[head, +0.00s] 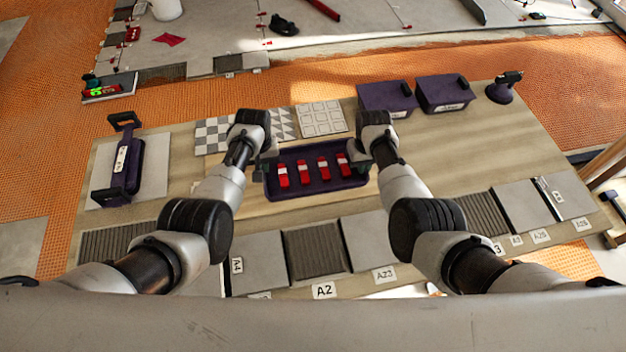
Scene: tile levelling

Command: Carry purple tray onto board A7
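The purple tray (318,185) is in the middle of the table in the head view, level, with several red-and-white pieces (303,174) in a row in it. My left gripper (263,172) is at the tray's left end, and my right gripper (366,160) is at its right end. Both seem to touch the tray's ends, but the fingers are too small and partly hidden to show whether they are closed. I cannot tell whether the tray rests or hangs slightly above the wood. No label reads clearly as A7; a sideways label (237,265) is hard to read.
Grey tiles and ribbed boards line the near edge, with labels such as A2 (324,290) and A23 (384,275). Patterned tiles (321,118) lie behind the tray. Two purple boxes (387,97) stand back right, a purple-handled tool (128,165) left. Bare wood shows right of my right arm.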

